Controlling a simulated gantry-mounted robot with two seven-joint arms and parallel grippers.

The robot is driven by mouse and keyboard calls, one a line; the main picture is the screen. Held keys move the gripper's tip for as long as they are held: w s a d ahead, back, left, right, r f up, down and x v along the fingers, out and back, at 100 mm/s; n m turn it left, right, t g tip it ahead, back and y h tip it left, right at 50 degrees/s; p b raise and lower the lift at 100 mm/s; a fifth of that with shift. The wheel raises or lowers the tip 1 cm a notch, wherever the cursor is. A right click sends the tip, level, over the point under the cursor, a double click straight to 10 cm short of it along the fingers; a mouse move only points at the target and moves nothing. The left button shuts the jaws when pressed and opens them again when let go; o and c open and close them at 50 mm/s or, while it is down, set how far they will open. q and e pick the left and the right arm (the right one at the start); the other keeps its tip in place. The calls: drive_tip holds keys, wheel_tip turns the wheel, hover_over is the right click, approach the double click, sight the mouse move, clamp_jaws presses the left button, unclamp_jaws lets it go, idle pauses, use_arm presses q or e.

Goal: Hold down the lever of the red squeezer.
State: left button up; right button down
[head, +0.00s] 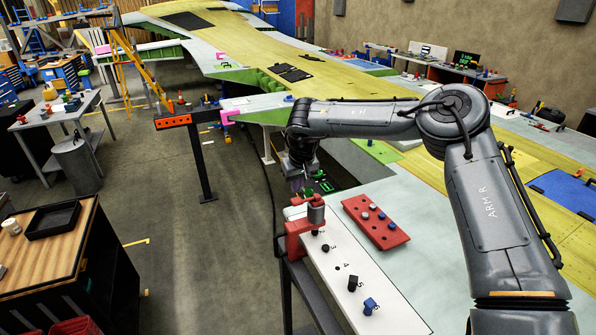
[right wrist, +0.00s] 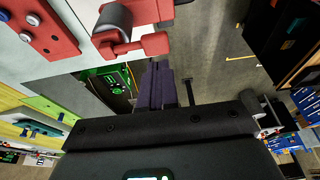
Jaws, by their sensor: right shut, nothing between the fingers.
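My right gripper (head: 300,188) hangs just behind and above the squeezer. In the right wrist view its dark fingers (right wrist: 158,72) are together and empty, with tips close to the red arm. I cannot tell whether they touch it. My left gripper is not in view.
A red tray (head: 375,222) with several pegs lies on the pale wing surface right of the strip. Dark and blue pegs stand along the strip. A wooden-topped cart (head: 50,245) with a black tray stands at left. Open floor lies between cart and wing.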

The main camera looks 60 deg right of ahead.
sight(296, 199)
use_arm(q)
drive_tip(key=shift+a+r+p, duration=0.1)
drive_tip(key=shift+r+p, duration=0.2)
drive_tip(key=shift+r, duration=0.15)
use_arm(e)
drive_tip(key=shift+f, duration=1.5)
